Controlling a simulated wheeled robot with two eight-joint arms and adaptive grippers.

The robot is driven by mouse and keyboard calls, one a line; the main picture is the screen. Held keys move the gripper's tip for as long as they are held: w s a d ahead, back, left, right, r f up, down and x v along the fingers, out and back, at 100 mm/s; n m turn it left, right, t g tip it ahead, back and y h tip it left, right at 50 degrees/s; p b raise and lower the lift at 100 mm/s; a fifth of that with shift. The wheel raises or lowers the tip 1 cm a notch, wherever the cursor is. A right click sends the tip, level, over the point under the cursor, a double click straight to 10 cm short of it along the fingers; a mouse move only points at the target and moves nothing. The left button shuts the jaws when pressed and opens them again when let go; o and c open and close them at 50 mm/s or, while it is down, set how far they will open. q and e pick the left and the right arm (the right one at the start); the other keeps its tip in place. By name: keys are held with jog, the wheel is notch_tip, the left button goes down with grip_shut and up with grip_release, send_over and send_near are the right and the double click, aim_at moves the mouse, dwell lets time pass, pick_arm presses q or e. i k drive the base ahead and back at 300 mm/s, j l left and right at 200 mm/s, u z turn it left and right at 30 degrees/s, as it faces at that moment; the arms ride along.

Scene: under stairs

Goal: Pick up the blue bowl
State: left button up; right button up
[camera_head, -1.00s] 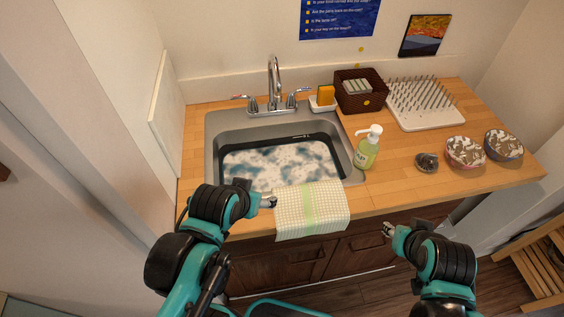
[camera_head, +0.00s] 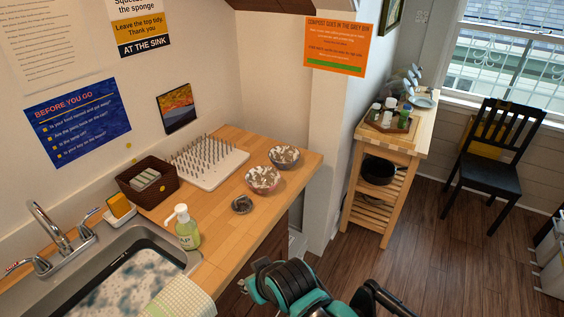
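Two patterned bowls stand on the right end of the wooden counter. The farther one, with a bluish outside, is the blue bowl (camera_head: 285,158); the nearer one is a pinkish bowl (camera_head: 262,181). Both look filled with something brown and white, too small to make out. My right gripper (camera_head: 243,285) is low at the bottom middle, in front of the counter and well away from the bowls. Its fingers are too small to read. My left gripper is out of view.
A dark round scrubber (camera_head: 242,204), a soap bottle (camera_head: 187,229), a white drying rack (camera_head: 207,163) and a brown basket (camera_head: 147,183) share the counter (camera_head: 222,239). The sink (camera_head: 179,257) is lower left. A wooden cart (camera_head: 375,205) and a black chair (camera_head: 491,165) stand right, with open floor between.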

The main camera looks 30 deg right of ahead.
aim_at(283, 157)
jog(key=k+l+z, duration=0.15)
jog(key=k+z, duration=0.3)
jog(key=k, duration=0.2)
jog(key=i+l+z, duration=0.1)
jog(key=z, duration=0.3)
jog(key=i+l+z, duration=0.1)
jog(key=z, duration=0.25)
jog(key=i+z, duration=0.4)
jog(key=z, duration=0.4)
jog(key=i+j, duration=0.2)
jog(key=i, duration=0.25)
jog(key=i+j, duration=0.25)
jog(key=i, duration=0.25)
